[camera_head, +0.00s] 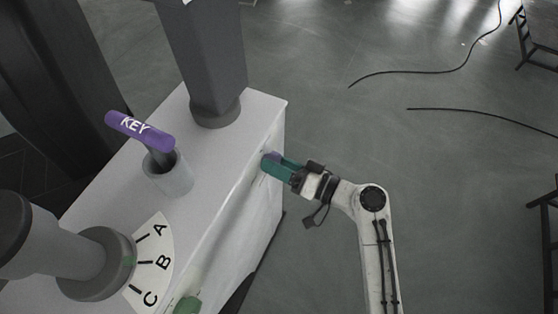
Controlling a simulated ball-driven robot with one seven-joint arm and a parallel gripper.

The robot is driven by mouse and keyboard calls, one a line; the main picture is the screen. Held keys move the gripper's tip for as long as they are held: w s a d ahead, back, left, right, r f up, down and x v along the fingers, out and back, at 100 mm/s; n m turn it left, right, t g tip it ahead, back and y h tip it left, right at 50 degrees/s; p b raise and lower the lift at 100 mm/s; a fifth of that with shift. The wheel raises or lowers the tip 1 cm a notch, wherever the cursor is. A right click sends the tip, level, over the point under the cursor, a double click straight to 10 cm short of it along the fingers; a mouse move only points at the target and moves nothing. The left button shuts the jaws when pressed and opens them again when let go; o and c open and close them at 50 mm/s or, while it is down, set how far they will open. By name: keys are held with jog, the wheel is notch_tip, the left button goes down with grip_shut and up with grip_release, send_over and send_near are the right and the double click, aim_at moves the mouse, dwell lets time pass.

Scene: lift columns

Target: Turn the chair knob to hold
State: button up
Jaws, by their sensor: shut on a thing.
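My gripper (277,168), with teal fingers, reaches from the right to the side face of a white box (215,160). It is shut on a small purple knob (271,157) on that face, near the box's far right corner. The fingers hide most of the knob, so its setting cannot be told. No label reading chair or hold is legible, so I cannot tell by name which knob is the chair knob.
A purple handle marked KEY (140,130) stands in a grey socket on the box top. A grey dial (97,264) sits beside an A-B-C scale (155,262). A green knob (187,305) is at the near side. Cables (440,70) lie on the open floor.

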jog(key=m+p, duration=0.3)
jog(key=m, duration=0.2)
jog(key=m+g+p, duration=0.1)
jog(key=m+p, duration=0.1)
jog(key=m, duration=0.2)
jog(key=shift+w+d+m+p, duration=0.15)
jog(key=shift+m+p, duration=0.25)
jog(key=shift+f, duration=0.1)
dwell(0.4)
jog(key=o, duration=1)
jog(key=shift+o, duration=0.2)
jog(key=v, duration=1)
jog(key=shift+d+b, duration=0.3)
jog(key=shift+d, duration=0.1)
